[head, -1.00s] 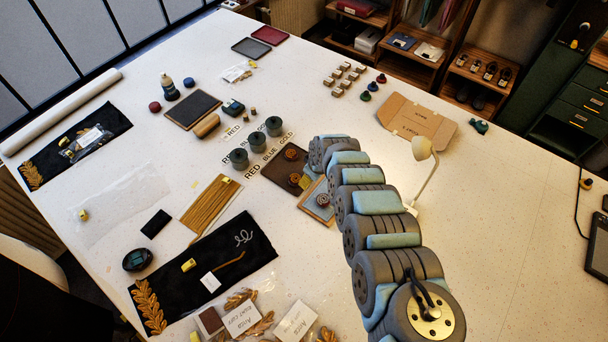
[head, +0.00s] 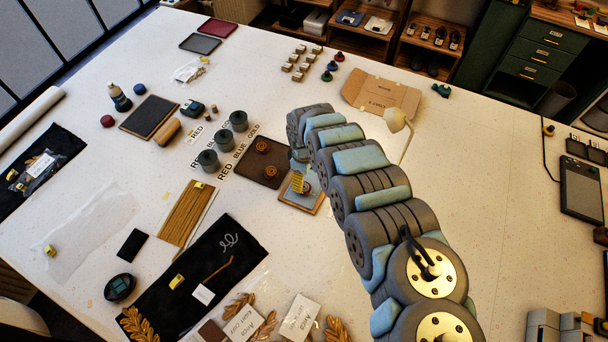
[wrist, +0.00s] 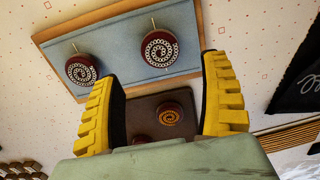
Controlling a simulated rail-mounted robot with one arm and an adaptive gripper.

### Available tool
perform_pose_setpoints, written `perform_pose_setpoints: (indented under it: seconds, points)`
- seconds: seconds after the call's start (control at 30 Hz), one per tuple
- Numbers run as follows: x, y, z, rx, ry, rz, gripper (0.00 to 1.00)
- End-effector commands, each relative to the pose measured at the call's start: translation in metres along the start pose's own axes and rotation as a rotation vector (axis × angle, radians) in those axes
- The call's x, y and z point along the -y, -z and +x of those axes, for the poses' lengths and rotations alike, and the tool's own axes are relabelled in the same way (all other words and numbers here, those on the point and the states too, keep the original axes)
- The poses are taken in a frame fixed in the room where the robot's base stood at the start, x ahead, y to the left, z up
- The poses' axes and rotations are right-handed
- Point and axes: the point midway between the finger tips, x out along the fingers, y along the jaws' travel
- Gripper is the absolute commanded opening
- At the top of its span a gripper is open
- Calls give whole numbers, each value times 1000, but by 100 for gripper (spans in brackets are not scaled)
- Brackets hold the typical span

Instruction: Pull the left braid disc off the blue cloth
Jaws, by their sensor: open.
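The blue cloth (wrist: 118,50) lies on a wood-edged board in the wrist view. Two dark red discs with pale spiral braid sit on it, one at right (wrist: 160,48) and one at left (wrist: 82,69). My gripper (wrist: 163,70) is open and empty. The right-hand disc lies ahead of the gap between its yellow fingers; the left-hand disc is outside the left finger. In the head view my gripper (head: 298,181) hangs over the board (head: 301,200), beside a dark red disc (head: 306,188); the other disc is hidden there.
A brown tray (head: 272,171) with gold-spiral discs adjoins the board, and also shows in the wrist view (wrist: 150,108). Grey-green pots (head: 208,160) stand left of it. A cream lamp (head: 397,121) stands behind my arm.

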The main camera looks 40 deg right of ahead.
Motion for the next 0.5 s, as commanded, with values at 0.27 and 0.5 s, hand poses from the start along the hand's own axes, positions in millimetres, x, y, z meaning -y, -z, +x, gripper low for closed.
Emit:
perform_pose_setpoints:
  seconds: [0.27, 0.5]
  points:
    - [1, 0, 27, -1, 1, 1, 78]
    - [1, 0, 45, 1, 1, 0, 78]
